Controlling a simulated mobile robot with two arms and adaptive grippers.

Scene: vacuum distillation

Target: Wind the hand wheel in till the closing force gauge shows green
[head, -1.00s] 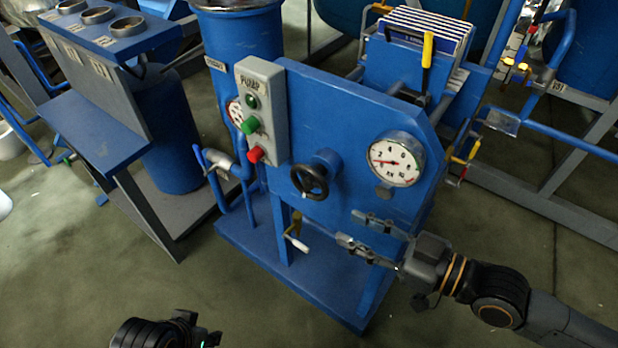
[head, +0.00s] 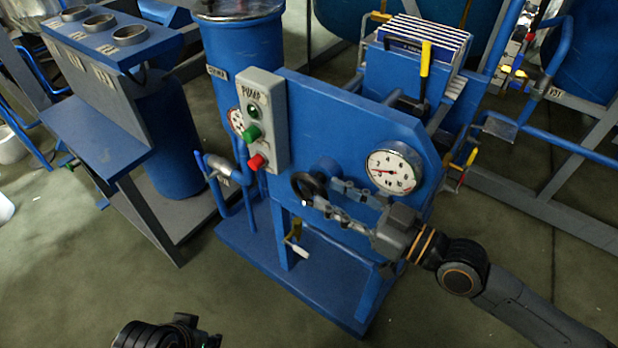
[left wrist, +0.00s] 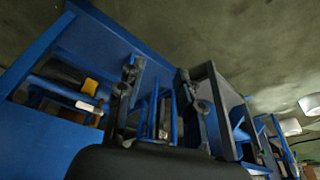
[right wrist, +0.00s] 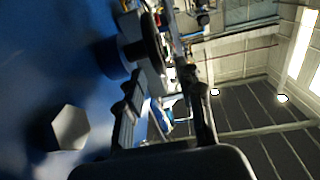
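The dark hand wheel (head: 307,187) sticks out of the blue front plate (head: 345,125). It also shows in the right wrist view (right wrist: 153,44), just ahead of the fingers. The round white closing force gauge (head: 391,172) is to its right on the plate. Its red needle points left; I cannot make out any green on the dial. My right gripper (head: 322,193) is open at the wheel's right side, its fingers spread near the rim. Whether they touch it I cannot tell. My left gripper (left wrist: 157,80) is open and empty in the left wrist view, away from the wheel.
A grey pump box (head: 263,120) with green and red buttons is on the plate, left of the wheel. A small crank with a white handle (head: 297,250) hangs below the wheel. A yellow-handled lever (head: 425,60) stands behind the plate.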

